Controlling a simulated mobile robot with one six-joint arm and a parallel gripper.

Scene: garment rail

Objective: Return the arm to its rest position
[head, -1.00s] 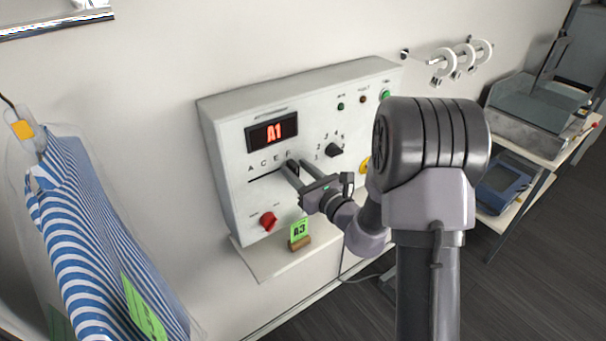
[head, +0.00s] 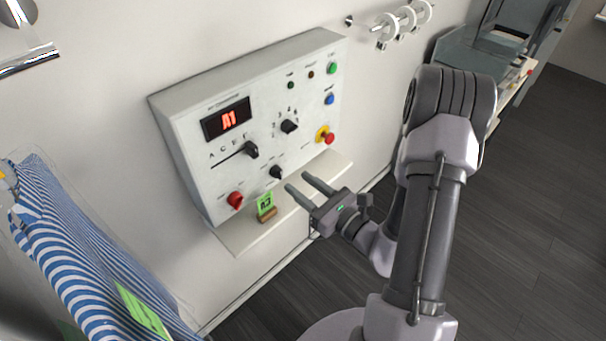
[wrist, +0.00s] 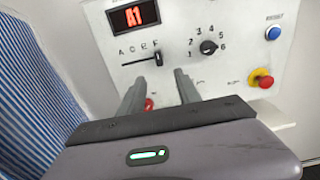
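My gripper (head: 304,189) is open and empty, with its two fingers apart, in front of and below the control panel (head: 185,130). The fingers also show in the wrist view (wrist: 160,92), pointing at the panel's lower part with a gap between them. My arm is bent and reaches out from the lower right in the head view. The panel's display (head: 226,119) reads A1 in red. A black slider knob (head: 251,150) stands toward the right end of its lettered slot. A numbered black dial (head: 289,126) is to its right.
A small shelf (head: 238,237) under the panel holds a green A3 tag (head: 265,204), close to my gripper. A bagged striped shirt (head: 70,250) hangs at left. A rail with white rings (head: 405,18) is above right.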

